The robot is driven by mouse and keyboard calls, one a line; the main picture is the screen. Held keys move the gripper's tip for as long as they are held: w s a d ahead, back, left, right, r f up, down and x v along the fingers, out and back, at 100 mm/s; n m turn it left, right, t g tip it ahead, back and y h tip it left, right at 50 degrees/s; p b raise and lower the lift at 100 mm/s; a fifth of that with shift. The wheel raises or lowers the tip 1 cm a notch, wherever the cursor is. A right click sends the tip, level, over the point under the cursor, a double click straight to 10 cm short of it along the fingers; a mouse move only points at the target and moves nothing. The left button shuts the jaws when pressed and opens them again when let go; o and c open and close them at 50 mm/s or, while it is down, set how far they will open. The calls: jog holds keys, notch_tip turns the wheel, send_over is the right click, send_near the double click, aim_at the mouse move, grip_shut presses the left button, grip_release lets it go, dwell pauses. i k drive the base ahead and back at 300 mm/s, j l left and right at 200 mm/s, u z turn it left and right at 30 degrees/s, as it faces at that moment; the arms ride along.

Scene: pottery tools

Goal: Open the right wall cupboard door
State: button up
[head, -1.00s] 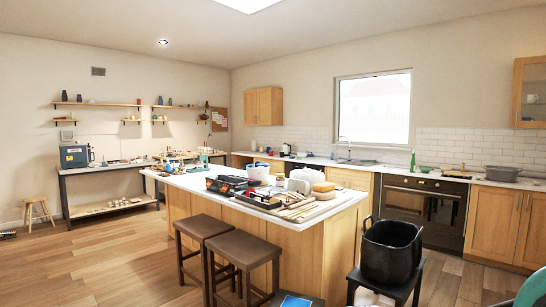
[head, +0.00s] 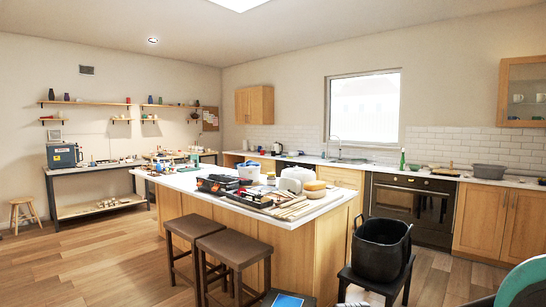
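Two wooden wall cupboards show in the head view. One (head: 254,105) hangs on the back wall left of the window, with its doors shut. The other, the right wall cupboard (head: 522,92), hangs at the right edge of the picture and is partly cut off. It has a wood-framed glass door that looks shut, with cups visible behind the glass. My gripper is not in view.
A white-topped island (head: 320,205) with tools fills the middle, with two brown stools (head: 235,247) before it. A black bucket (head: 380,250) stands on a dark stool at right. The oven (head: 412,208) and lower cupboards line the back wall. Wood floor is open at left.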

aim_at(255, 94)
jog(key=i+j+u, duration=0.6)
jog(key=i+u, duration=0.15)
jog(key=i+j+u, duration=0.15)
jog(key=i+u, duration=0.6)
jog(key=i, duration=1.75)
jog(key=i+z, duration=0.2)
jog(key=i, duration=0.4)
jog(key=i+j+z, duration=0.2)
jog(key=i, duration=0.4)
jog(key=i+j+z, duration=0.2)
jog(key=i, duration=0.45)
jog(key=i+u, duration=0.1)
jog(key=i, duration=0.4)
jog(key=i+l+u, duration=0.1)
jog(key=i, duration=0.35)
jog(key=i+l+u, duration=0.1)
jog(key=i, duration=0.35)
jog(key=i+l+u, duration=0.1)
jog(key=i+l, duration=0.15)
jog(key=i, duration=0.85)
jog(key=i+j+z, duration=0.1)
jog(key=i, duration=0.5)
jog(key=i+j, duration=0.15)
jog(key=i, duration=0.5)
jog(key=i+l, duration=0.1)
jog(key=i, duration=0.8)
jog(key=i+l+u, duration=0.1)
jog(key=i, duration=0.75)
